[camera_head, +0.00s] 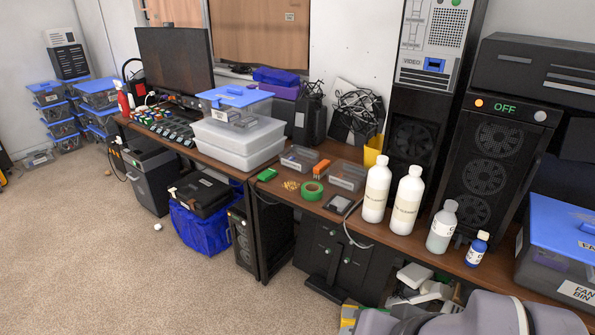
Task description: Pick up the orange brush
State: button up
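A small orange block-like object (321,168), which looks like the orange brush, lies on the brown bench top near its middle. It is between a clear box of small parts (299,155) on its left and a clear open tray (348,174) on its right. A roll of green tape (312,191) lies just in front of it. The object is small here, and I cannot make out bristles. Part of my grey arm shows at the bottom right, well apart from the object. My gripper is not in view.
White bottles (377,192) stand to the right on the bench (425,236), with a blue bottle (477,249) beyond. Stacked white bins (238,138) stand to the left. A green item (267,175) lies near the front edge. Open carpet (130,260) lies at the front left.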

aim_at(319, 170)
jog(key=i+j+z, duration=0.35)
jog(key=i+j, duration=0.65)
jog(key=i, duration=0.25)
jog(key=i+j+z, duration=0.35)
jog(key=i+j, duration=0.8)
jog(key=j, duration=0.15)
